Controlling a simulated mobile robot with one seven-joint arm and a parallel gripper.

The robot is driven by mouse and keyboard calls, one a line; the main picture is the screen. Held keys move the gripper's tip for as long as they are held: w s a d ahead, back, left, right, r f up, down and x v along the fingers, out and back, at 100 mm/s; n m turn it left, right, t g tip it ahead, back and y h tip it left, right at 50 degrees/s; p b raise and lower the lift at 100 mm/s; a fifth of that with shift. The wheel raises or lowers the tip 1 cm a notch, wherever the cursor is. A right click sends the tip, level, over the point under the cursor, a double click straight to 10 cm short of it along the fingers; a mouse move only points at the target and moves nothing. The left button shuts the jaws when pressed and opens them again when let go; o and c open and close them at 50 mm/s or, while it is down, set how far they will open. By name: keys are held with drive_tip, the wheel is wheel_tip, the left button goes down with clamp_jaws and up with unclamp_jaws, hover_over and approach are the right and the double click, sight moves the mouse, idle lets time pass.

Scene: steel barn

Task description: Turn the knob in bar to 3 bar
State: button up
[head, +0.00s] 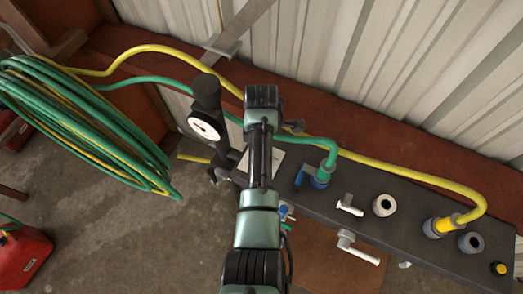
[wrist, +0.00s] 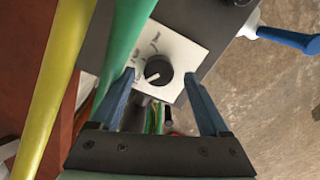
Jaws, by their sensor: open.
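In the wrist view the black round knob (wrist: 158,70) with a white pointer line sits on a white scale plate (wrist: 178,48). The pointer slants to the lower left; the scale marks are too small to read. My gripper (wrist: 159,75) is open, its two blue fingers on either side of the knob, with visible gaps between them and it. I cannot tell the height of the fingertips over the plate. In the head view my arm hides the knob, and only part of the scale plate (head: 278,158) shows. A round pressure gauge (head: 203,127) with a white face stands left of my arm.
A dark panel (head: 330,204) carries hose fittings and white taps (head: 349,205). A green hose (wrist: 122,42) and a yellow hose (wrist: 58,80) pass close to the knob. A blue-handled tap (wrist: 288,39) lies right. A hose coil (head: 75,120) hangs at left.

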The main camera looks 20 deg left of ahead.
drive_tip(key=shift+f, duration=0.55)
clamp_jaws()
